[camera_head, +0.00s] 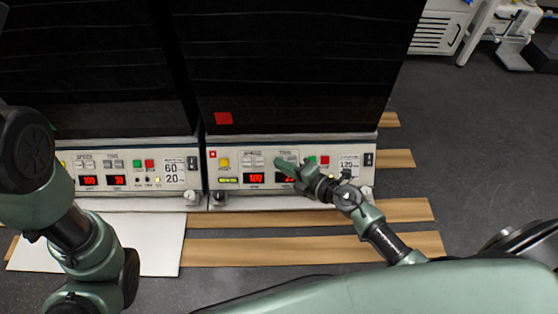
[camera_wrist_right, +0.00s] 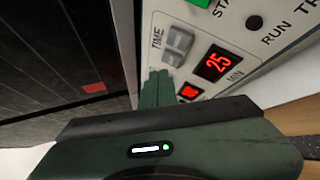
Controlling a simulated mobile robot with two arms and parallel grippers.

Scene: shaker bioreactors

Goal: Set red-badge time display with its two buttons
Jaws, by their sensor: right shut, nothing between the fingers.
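The red-badge unit is the right one in the head view; a red square badge (camera_head: 223,118) is on its dark front. Its time display (camera_head: 284,177) is partly hidden by my right gripper (camera_head: 280,164). In the right wrist view the time display (camera_wrist_right: 217,63) reads 25 in red, above MIN. The two grey time buttons (camera_wrist_right: 178,46) sit beside it under the word TIME. My right gripper (camera_wrist_right: 157,78) is shut and empty, its tips close to the panel beside the lower button in that view. I cannot tell if they touch. My left gripper is out of view.
A second unit stands to the left, its speed display (camera_head: 89,181) showing 100 and time display (camera_head: 117,180) showing 30. The red-badge unit's speed display (camera_head: 254,177) seems to read 100. Green and red buttons (camera_head: 318,160) sit right of the time buttons. Wooden slats (camera_head: 310,249) lie in front.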

